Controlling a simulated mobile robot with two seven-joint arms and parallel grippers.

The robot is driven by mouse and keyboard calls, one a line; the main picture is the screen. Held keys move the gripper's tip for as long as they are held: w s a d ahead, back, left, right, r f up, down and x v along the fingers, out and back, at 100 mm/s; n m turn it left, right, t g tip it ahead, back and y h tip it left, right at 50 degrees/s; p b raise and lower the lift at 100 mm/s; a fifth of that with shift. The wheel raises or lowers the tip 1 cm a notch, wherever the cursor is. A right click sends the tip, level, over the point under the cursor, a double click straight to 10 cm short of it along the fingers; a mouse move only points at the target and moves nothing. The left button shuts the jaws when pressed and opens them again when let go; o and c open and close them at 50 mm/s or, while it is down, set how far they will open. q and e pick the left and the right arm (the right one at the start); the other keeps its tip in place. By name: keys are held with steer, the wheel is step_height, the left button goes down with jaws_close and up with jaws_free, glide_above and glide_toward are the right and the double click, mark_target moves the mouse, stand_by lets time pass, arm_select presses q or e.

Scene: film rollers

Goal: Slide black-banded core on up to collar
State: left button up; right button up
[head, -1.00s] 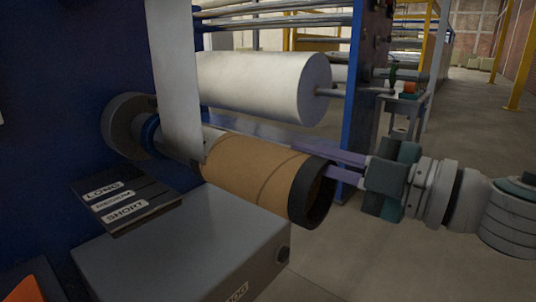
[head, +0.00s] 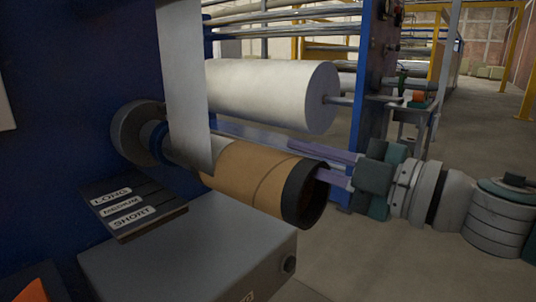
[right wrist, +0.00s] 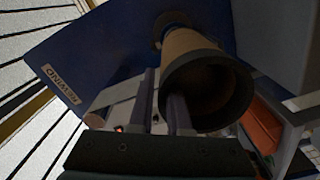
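The black-banded core (head: 247,177) is a brown cardboard tube with a black band at its open near end. It sits around a pale shaft (head: 188,148) that sticks out from the blue machine wall. The grey collar (head: 133,133) is at the shaft's far left end, and bare shaft shows between it and the core. My right gripper (head: 320,163) is shut on the core's wall at the banded end, one purple finger inside the mouth and one outside. The right wrist view shows the core (right wrist: 188,44) and the same straddling fingers (right wrist: 162,100). My left gripper is not in view.
A white paper web (head: 188,80) hangs down in front of the shaft. A large white roll (head: 270,92) is behind and above the core. A grey box (head: 190,255) and a LONG, MEDIUM, SHORT label board (head: 133,208) are below. Open floor lies to the right.

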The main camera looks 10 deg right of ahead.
steer(key=shift+s+f, duration=0.25)
steer(key=shift+f, duration=0.25)
steer(key=shift+s+d, duration=0.2)
steer(key=s+d+r+m+h+p, duration=0.4)
steer(key=s+d+m+h+p, duration=0.5)
steer(key=d+m+h, duration=0.4)
steer(key=s+a+f+m+g+y+p, duration=0.1)
steer(key=s+a+m+g+p, duration=0.3)
steer(key=s, duration=0.6)
steer(key=s+a+f+m+g+y+p, duration=0.1)
steer(key=s+a+g+p, duration=0.2)
steer(key=s+g, duration=0.5)
step_height(320, 180, up, 37)
steer(key=s+t+p, duration=0.1)
steer(key=p, duration=3.6)
steer(key=shift+s+d+t, duration=0.2)
steer(key=shift+s+t, duration=0.15)
steer(key=shift+t, duration=0.05)
